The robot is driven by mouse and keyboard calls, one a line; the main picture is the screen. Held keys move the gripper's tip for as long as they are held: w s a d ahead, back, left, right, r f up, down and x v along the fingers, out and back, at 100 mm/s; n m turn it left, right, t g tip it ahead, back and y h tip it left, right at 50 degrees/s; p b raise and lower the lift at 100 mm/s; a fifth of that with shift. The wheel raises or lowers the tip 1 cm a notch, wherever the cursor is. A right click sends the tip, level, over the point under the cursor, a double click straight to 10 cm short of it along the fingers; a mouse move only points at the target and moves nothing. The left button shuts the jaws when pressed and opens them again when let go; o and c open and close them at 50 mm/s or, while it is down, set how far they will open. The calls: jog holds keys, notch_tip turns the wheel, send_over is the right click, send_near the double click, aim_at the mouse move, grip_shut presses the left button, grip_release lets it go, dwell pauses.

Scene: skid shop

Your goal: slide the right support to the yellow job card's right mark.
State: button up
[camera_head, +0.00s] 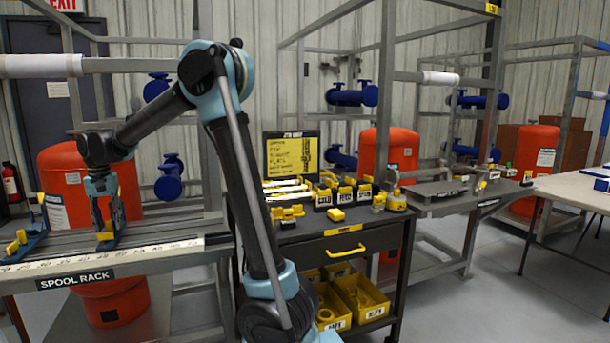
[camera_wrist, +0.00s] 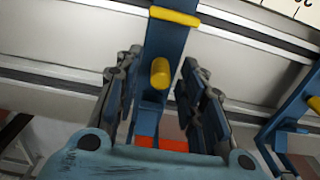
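The right support (camera_head: 113,229), blue with yellow parts, stands on the spool rack's rail at the left. My gripper (camera_head: 102,200) points down over it. In the wrist view, my gripper's fingers (camera_wrist: 162,85) are spread on both sides of the support's blue upright (camera_wrist: 168,42). A yellow knob (camera_wrist: 160,73) shows between them, and I see no clear grip. The left support (camera_head: 33,232) stands apart to the left; a blue support also shows at the wrist view's right edge (camera_wrist: 297,108). The yellow job card (camera_head: 291,156) stands on the bench; its writing is too small to read surely.
A white scale strip (camera_head: 150,256) with marks runs along the rack's front edge. The rail between the two supports looks clear. A red tank (camera_head: 70,180) stands behind the rack. The dark bench (camera_head: 330,222) with yellow parts is to the right.

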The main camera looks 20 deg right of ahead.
jog(key=shift+r, duration=2.45)
jog(key=shift+d, duration=0.1)
jog(key=s+d, duration=0.4)
jog(key=d, duration=0.5)
jog(key=s+d+f+t, duration=0.1)
jog(key=s+d, duration=0.4)
jog(key=d, duration=0.4)
jog(key=s+d, duration=0.4)
jog(key=d, duration=0.4)
jog(key=s+d+f, duration=0.7)
jog(key=s+f, duration=0.1)
jog(key=s, duration=0.1)
jog(key=s+d+f+t, duration=0.1)
jog(key=s+d+f, duration=0.6)
jog(key=s, duration=0.3)
jog(key=shift+s+f+n, duration=0.25)
jog(key=shift+f+n, duration=0.05)
jog(key=shift+f, duration=0.45)
jog(key=shift+d, duration=0.1)
